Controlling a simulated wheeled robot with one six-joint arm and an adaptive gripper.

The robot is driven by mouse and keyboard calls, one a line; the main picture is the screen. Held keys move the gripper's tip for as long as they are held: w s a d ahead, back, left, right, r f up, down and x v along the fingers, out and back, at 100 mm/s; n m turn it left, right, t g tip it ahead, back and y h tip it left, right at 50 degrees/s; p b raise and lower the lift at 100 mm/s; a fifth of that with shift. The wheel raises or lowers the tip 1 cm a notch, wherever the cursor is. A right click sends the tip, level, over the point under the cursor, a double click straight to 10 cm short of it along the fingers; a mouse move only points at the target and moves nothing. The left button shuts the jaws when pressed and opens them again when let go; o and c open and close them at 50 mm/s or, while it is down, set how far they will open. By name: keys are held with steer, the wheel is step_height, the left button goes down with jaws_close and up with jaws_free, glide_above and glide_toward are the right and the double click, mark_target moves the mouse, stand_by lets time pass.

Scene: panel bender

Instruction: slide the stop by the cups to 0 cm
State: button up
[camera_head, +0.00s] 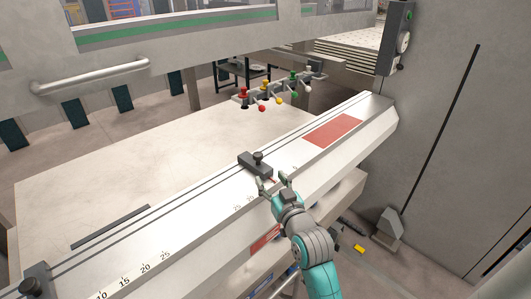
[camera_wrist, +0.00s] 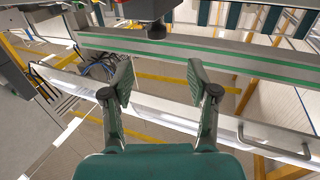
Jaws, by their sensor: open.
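One dark stop block (camera_head: 250,164) with a black knob on top sits on the pale slotted rail (camera_head: 200,207), about mid-length. Another dark stop (camera_head: 36,282) is at the rail's near left end, partly cut off by the picture edge. My gripper (camera_head: 272,180) is open and empty, with its fingertips just in front of the middle stop in the head view; I cannot tell if they touch it. The wrist view shows the open fingers (camera_wrist: 160,80) with nothing between them.
Scale numbers (camera_head: 133,282) run along the rail at the left. A red patch (camera_head: 333,130) lies further right on the rail. Levers with coloured knobs (camera_head: 265,91) stand behind. A grey cabinet wall (camera_head: 450,110) closes the right side. The pale table (camera_head: 110,165) is largely clear.

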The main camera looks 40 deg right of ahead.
mark_target(260, 157)
steer(key=x, duration=1.1)
steer(key=shift+w+d+r, duration=0.1)
steer(key=shift+d+r, duration=0.05)
steer(key=shift+d, duration=0.2)
jaws_close()
